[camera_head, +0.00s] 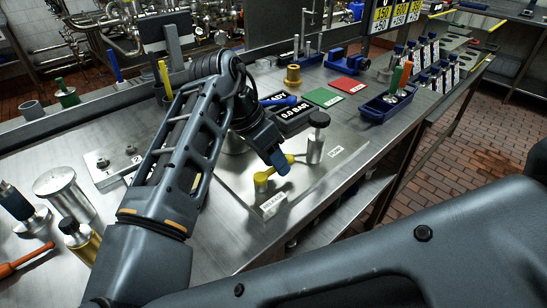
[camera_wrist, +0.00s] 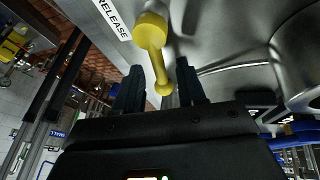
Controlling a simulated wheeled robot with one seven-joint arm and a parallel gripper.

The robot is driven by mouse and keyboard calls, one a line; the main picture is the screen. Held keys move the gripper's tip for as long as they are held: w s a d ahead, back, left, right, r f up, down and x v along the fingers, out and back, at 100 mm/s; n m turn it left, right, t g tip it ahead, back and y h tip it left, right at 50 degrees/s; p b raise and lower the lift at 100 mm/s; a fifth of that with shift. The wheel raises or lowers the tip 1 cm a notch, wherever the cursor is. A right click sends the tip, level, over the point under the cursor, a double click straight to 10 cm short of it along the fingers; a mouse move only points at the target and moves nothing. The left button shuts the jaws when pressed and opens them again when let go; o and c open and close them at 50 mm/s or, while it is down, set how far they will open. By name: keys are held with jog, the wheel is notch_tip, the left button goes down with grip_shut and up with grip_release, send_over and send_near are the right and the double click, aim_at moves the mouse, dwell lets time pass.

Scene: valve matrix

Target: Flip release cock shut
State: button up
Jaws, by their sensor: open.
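The release cock's yellow lever (camera_head: 262,179) is on a steel plate near the bench's front edge, beside a white label reading RELEASE. Its arm runs from the thick pivot end up and right to a rounded tip, partly hidden by my gripper in the head view. My gripper (camera_head: 281,163) is open, low over the lever. In the wrist view the lever (camera_wrist: 155,45) reaches in between the two spread fingers of my gripper (camera_wrist: 160,88), its ball tip lying between them. I cannot tell whether a finger touches it.
A silver post with a black knob (camera_head: 318,120) stands just right of the lever. Green (camera_head: 323,97) and red (camera_head: 347,85) mats and a blue tray (camera_head: 385,107) sit farther back. The plate's front right is clear.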

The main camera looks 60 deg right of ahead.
jog(key=shift+c, duration=0.4)
grip_shut()
